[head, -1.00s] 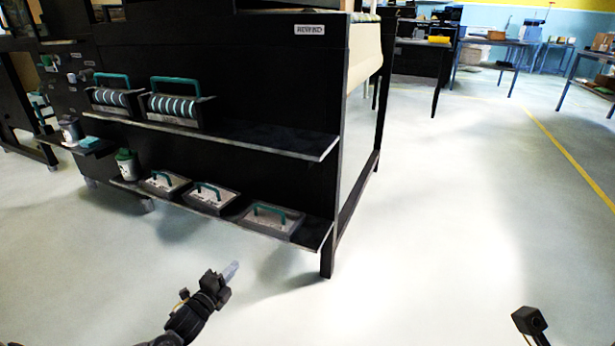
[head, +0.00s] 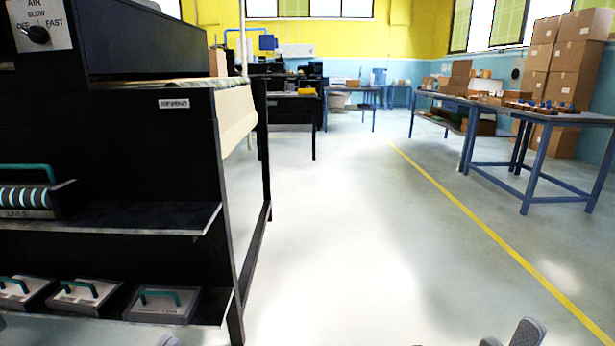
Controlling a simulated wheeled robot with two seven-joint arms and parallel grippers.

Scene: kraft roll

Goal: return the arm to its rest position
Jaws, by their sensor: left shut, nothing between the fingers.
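Only a pale tip of my left gripper (head: 168,341) shows at the bottom edge in the head view, in front of the black machine's lower shelf. It is shut and empty, apart from everything around it. The rest of that gripper and most of its arm are cut off by the frame. Grey rounded parts of mine show at the bottom right edge. I cannot make out a right gripper there.
The black machine (head: 120,140) fills the left side. Its upper shelf (head: 120,215) and lower shelf (head: 215,308) carry teal-handled items. Blue-legged tables (head: 530,172) and stacked cartons (head: 565,70) stand at the right. The pale floor (head: 345,230) is open between, crossed by a yellow line.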

